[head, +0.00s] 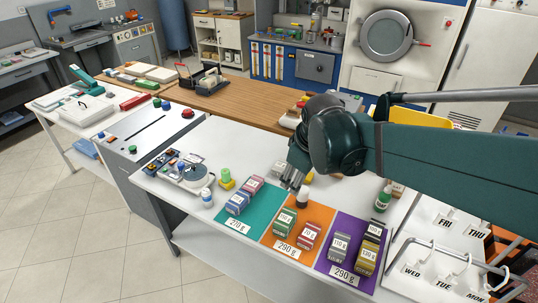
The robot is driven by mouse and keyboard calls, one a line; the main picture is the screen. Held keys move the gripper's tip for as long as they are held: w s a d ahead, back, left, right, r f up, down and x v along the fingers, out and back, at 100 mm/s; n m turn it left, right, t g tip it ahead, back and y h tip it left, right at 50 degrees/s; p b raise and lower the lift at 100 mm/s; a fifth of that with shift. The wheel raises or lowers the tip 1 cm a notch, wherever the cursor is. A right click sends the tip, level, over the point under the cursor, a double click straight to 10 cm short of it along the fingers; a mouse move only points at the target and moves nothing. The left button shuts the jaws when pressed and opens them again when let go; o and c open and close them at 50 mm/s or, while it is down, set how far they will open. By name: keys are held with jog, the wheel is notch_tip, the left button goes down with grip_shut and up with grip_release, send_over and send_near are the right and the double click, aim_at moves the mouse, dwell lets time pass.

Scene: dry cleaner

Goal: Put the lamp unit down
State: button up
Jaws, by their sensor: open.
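My gripper (290,180) points down over the white table, just behind the teal and orange mats. It is open. I see nothing clearly held in it, though the fingers are small and partly covered by my wrist. I cannot pick out the lamp unit for certain; part of the table behind my arm is hidden. A small white bottle with a dark cap (302,198) stands close to the right of my fingertips, on the orange mat's back edge.
Labelled weight blocks stand on the teal mat (262,222), orange mat (318,217) and purple mat (338,248). A green bottle (383,198) stands right. A weekday rack (440,270) fills the lower right.

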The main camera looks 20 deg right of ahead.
jog(key=s+a+r+m+t, duration=0.1)
jog(key=s+a+m, duration=0.1)
jog(key=s, duration=0.4)
jog(key=s+a+r+m+t, duration=0.1)
jog(key=s+a+m+t, duration=0.1)
jog(key=s+m, duration=0.3)
jog(key=shift+s+a+r, duration=0.2)
jog(key=shift+s+a, duration=0.15)
jog(key=shift+s, duration=0.25)
jog(key=shift+f, duration=0.15)
